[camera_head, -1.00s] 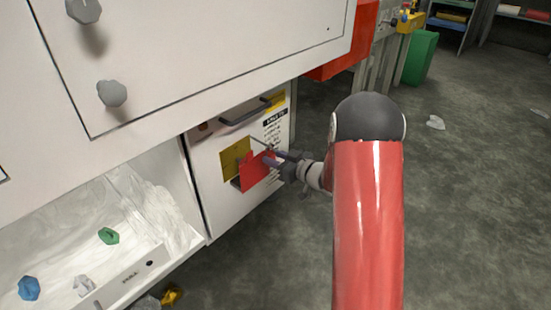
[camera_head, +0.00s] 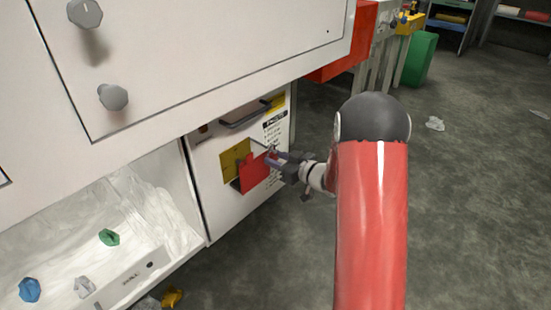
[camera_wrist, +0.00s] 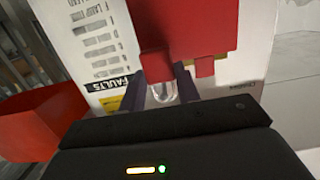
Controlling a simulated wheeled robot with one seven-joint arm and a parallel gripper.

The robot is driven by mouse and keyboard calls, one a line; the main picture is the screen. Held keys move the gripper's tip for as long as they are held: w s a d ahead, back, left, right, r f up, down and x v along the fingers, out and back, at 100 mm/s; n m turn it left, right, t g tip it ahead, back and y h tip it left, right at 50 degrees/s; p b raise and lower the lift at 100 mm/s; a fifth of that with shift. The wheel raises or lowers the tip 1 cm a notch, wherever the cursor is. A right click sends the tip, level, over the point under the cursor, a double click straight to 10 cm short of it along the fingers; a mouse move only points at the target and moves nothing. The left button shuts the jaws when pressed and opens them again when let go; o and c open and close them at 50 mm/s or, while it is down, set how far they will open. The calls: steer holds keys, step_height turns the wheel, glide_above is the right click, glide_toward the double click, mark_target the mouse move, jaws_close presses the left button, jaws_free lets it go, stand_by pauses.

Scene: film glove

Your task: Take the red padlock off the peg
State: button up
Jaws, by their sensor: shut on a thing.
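The red padlock (camera_wrist: 156,66) is between the fingers of my gripper (camera_wrist: 162,84) in the wrist view. Its clear, pale shackle loop shows between the fingers. A large flat red piece fills the area beyond it; I cannot tell where the padlock's body ends against it. In the head view, my gripper (camera_head: 270,158) is shut at the front of the white cabinet door, by a red panel (camera_head: 256,173). A thin grey rod, perhaps the peg (camera_head: 258,143), shows just above the fingers. Whether the shackle is around it is hidden.
A yellow plate (camera_head: 235,160) is on the door beside the red panel, under a dark handle (camera_head: 245,112). An open white bin (camera_head: 130,277) with several coloured lumps lies to the left. Grey knobs (camera_head: 113,97) stick out above. The floor at right is mostly clear.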

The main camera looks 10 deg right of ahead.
steer(key=f+v, duration=0.1)
steer(key=v, duration=0.5)
steer(key=shift+s+d, duration=0.2)
steer(key=shift+s, duration=0.1)
stand_by(0.5)
steer(key=shift+r, duration=0.1)
stand_by(0.3)
